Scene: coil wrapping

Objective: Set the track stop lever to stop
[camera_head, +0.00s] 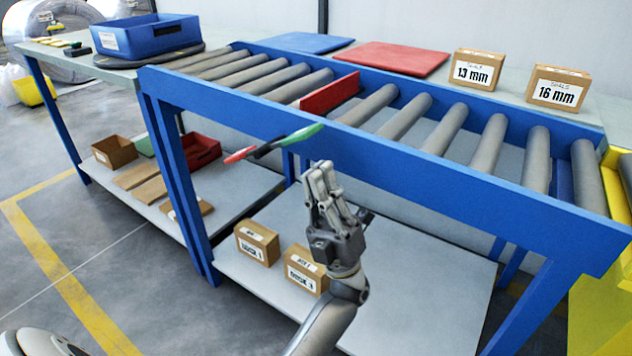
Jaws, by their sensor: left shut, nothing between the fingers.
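The track stop lever (304,133) is on the front blue rail of the roller track. One end is green and points up to the right, the other end is red and points down to the left, with a dark pivot between. A red stop plate (330,93) stands up between the rollers behind it. My left gripper (322,170) is shut and empty, just below the green end, in front of the track. I cannot tell whether it touches the lever. My right gripper is not in view.
The blue track frame (440,178) spans the view. Boxes marked 13 mm (478,69) and 16 mm (557,89) stand on the back ledge beside a red mat (392,58). A blue bin (146,38) is at the left. The lower shelf (430,300) holds small boxes.

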